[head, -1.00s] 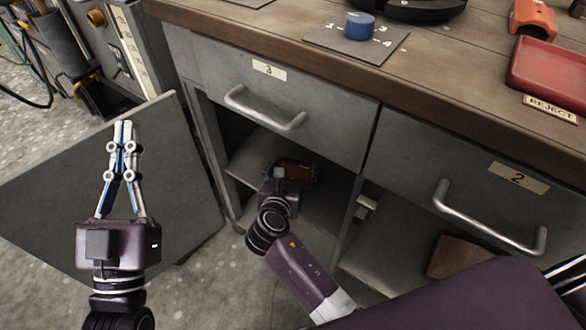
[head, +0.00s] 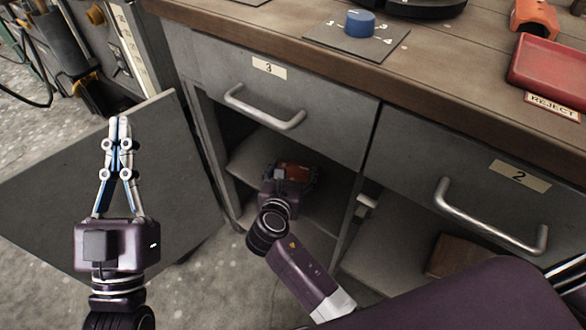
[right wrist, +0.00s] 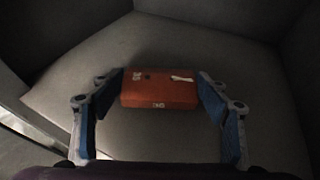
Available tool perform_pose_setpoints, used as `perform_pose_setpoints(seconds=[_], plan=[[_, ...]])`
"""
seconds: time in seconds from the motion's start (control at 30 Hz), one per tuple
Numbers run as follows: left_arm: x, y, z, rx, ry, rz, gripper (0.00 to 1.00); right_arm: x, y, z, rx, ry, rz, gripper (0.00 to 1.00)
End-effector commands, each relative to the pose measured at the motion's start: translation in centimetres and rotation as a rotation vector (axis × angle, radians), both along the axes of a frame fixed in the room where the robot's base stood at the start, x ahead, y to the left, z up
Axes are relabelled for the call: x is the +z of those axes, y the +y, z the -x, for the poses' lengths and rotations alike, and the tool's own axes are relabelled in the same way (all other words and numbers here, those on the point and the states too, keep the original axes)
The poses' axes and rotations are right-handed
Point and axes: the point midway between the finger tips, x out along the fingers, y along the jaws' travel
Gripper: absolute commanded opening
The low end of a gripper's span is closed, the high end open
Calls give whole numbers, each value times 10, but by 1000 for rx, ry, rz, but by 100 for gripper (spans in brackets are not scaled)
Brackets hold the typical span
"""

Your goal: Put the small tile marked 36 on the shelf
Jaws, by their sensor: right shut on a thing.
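An orange-red tile-like block (right wrist: 159,90) with small white markings, too small to read surely, is between the fingers of my right gripper (right wrist: 160,92) in the right wrist view. The gripper is shut on it, a finger pad against each side. In the head view the block (head: 295,172) shows just beyond my right gripper (head: 290,178), inside the open cabinet under drawer 3. The grey shelf (right wrist: 150,142) lies below the block; I cannot tell whether they touch. My left gripper (head: 119,122) is shut, fingertips together and empty, in front of the open cabinet door.
The grey door (head: 45,190) stands open at left. Cabinet walls close in around my right gripper, with drawer 3 (head: 275,95) above. A brown block (head: 455,256) lies in the right compartment. The benchtop holds a blue knob (head: 360,22) and a red reject tray (head: 555,75).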

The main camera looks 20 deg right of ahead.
Motion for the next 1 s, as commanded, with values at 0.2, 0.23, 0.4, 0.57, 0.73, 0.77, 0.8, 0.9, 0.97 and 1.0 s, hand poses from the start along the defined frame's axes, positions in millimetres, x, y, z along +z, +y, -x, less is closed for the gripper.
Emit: perform_pose_setpoints(seconds=[0.2, 0.23, 0.4, 0.57, 0.73, 0.77, 0.8, 0.9, 0.97, 1.0], plan=[[3, 0, 2, -1, -17, 5, 0, -2, 0, 0, 1, -2, 0, 74], [3, 0, 2, -1, -17, 5, 0, -2, 0, 0, 1, -2, 0, 77], [4, 0, 2, -2, -17, 6, 0, -2, 0, 0, 0, -1, 0, 89], [4, 0, 2, -2, -18, 6, 0, -3, 0, 0, 0, 0, 0, 89], [6, 0, 2, -3, -22, 7, 0, 0, 4, 7, 1, -1, -1, 89], [6, 0, 2, -3, -22, 7, 0, 2, 6, 10, 1, -1, -1, 89], [5, 0, 2, -2, -21, 7, 0, 4, 9, 15, 1, 1, -1, 89], [5, 0, 2, -2, -20, 7, 0, 11, 17, 29, 1, 0, -3, 89], [5, 0, 2, -2, -19, 6, 0, 15, 22, 38, 1, 0, -3, 89], [5, 0, 2, -2, -19, 6, 0, 17, 24, 43, 0, 0, -4, 89]])
